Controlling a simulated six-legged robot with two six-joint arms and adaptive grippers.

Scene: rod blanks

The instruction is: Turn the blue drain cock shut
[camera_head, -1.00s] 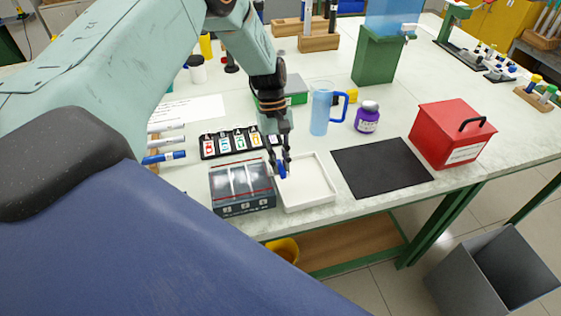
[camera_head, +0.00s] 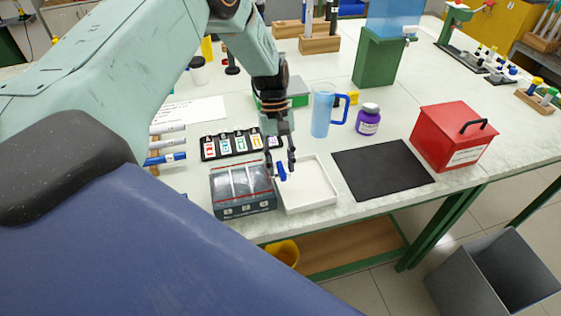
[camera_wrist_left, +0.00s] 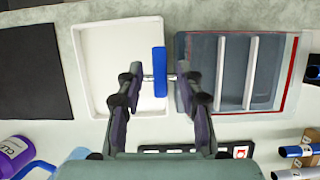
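The blue drain cock (camera_head: 281,171) is on the right side of a grey, clear-topped box (camera_head: 241,188), above a white tray (camera_head: 311,191). In the left wrist view the blue lever (camera_wrist_left: 160,72) lies crosswise to its short metal stem. My left gripper (camera_head: 281,163) is open around the lever. In the left wrist view its two fingertips (camera_wrist_left: 161,84) stand one on each side of the lever, with visible gaps. My right gripper is in neither view.
A black mat (camera_head: 382,168) and a red box (camera_head: 452,136) lie to the right. A blue jug (camera_head: 321,110) and a purple jar (camera_head: 368,120) stand behind the tray. A black rack of colored cards (camera_head: 230,144) is behind the grey box.

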